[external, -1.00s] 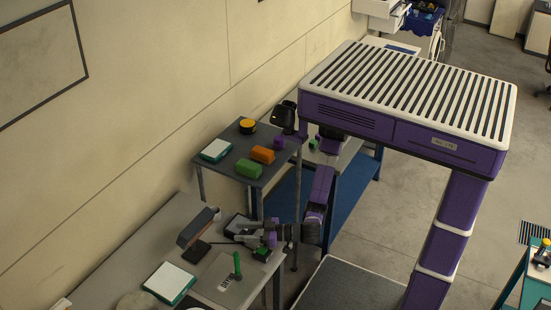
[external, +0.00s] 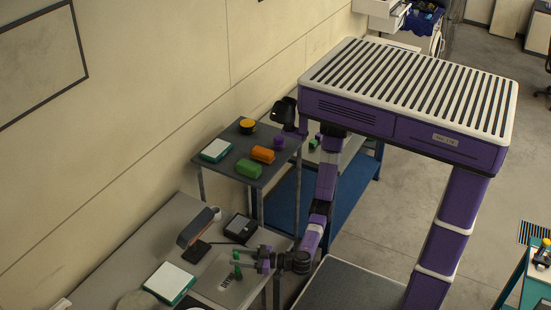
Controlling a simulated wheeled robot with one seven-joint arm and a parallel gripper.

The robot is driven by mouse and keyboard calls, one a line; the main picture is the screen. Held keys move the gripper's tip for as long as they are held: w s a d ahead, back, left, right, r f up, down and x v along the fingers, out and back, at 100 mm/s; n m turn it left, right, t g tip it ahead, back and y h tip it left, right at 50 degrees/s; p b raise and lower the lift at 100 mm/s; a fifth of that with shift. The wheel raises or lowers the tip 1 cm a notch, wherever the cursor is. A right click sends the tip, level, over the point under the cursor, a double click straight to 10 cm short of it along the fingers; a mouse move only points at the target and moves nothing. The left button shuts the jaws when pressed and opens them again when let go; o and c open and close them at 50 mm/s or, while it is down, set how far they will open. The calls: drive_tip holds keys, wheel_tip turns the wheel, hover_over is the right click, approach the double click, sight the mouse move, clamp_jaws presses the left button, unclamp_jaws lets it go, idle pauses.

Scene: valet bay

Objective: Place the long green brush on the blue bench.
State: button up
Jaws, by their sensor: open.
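My gripper (external: 252,260) is open and reaches in from the right at the brush. Whether the brush is between the fingers or just beside them, I cannot tell. The blue bench (external: 347,205) stands farther back, with a grey top and a blue lower shelf. Part of it is hidden behind my arm.
A dark grey stand (external: 215,170) in between carries a green block (external: 249,168), an orange block (external: 263,154), a yellow-topped round thing (external: 247,125) and a notebook (external: 216,149). Near the brush are a black box (external: 240,227), a desk lamp (external: 195,228) and another notebook (external: 170,282).

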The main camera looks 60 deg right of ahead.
drive_tip(key=p+x, duration=0.1)
drive_tip(key=x, duration=0.3)
drive_tip(key=shift+c, duration=0.5)
drive_tip(key=shift+d+r, duration=0.1)
clamp_jaws()
idle(0.9)
